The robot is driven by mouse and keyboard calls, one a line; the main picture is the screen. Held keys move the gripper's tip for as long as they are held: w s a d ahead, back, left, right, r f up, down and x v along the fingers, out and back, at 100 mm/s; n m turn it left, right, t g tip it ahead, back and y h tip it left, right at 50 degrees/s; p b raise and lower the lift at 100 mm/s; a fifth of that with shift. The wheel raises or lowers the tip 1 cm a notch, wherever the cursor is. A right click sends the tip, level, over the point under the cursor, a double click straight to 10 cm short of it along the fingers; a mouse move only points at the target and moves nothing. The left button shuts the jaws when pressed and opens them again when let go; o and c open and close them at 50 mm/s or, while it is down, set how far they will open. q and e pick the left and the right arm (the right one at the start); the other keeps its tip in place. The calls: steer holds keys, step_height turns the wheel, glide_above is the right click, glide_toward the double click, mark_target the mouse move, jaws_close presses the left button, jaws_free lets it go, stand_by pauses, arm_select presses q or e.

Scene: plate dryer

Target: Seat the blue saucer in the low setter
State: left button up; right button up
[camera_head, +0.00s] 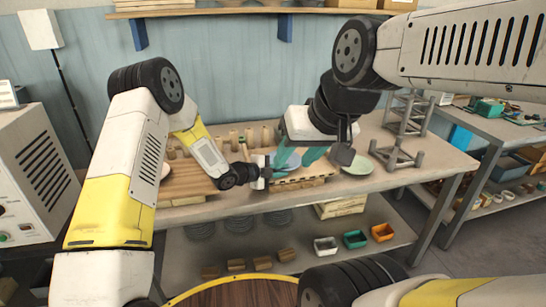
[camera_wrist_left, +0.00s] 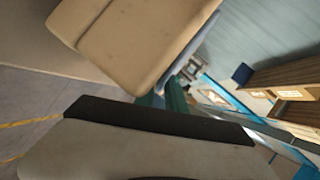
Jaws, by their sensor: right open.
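A small blue shape that looks like the blue saucer (camera_head: 287,157) is at the bench's middle, partly hidden between my two grippers. My right gripper (camera_head: 313,155) is open above the bench, with teal fingers around and beside this shape; contact is unclear. My left gripper (camera_head: 262,172) is close on its left side. In the left wrist view, a gap shows between its fingers, with teal parts beyond. A low grey frame with short posts (camera_head: 396,157), perhaps the low setter, stands on the bench to the right and looks empty.
A pale green plate (camera_head: 357,164) lies between my right gripper and the low frame. A taller grey frame (camera_head: 408,113) stands behind. Wooden racks (camera_head: 188,182) occupy the bench's left and middle. Small bins (camera_head: 355,239) sit on the lower shelf.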

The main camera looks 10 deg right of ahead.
arm_select(q)
jaws_close()
stand_by(1.4)
